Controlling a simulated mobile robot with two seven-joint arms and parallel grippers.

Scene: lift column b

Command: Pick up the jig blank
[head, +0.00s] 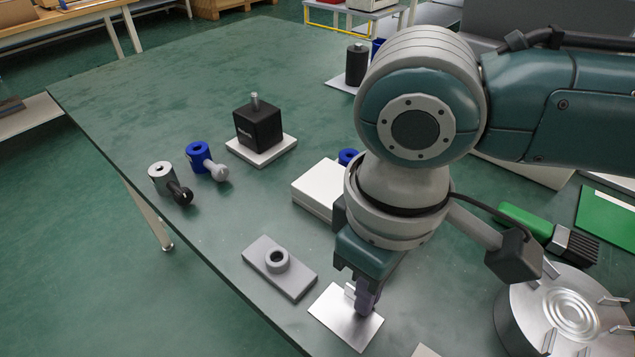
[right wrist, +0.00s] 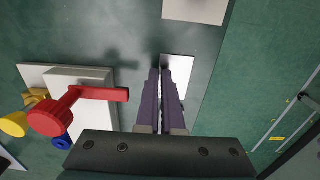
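I take the jig blank to be the thin bright metal plate (head: 345,320), which lies flat near the table's front edge. A small light upright piece shows on it beside my fingers. My right gripper (head: 362,302) points down over the plate, its tips at or just above it. In the right wrist view the dark fingers (right wrist: 164,78) are close together with a narrow gap, and the plate (right wrist: 180,68) shows beyond the tips. I cannot tell whether they grip the upright piece. My left gripper is not in view.
A grey block with a ring (head: 290,268) lies just left of the plate. A white block (head: 317,188) stands behind. A red valve handle (right wrist: 50,117) is at left in the wrist view.

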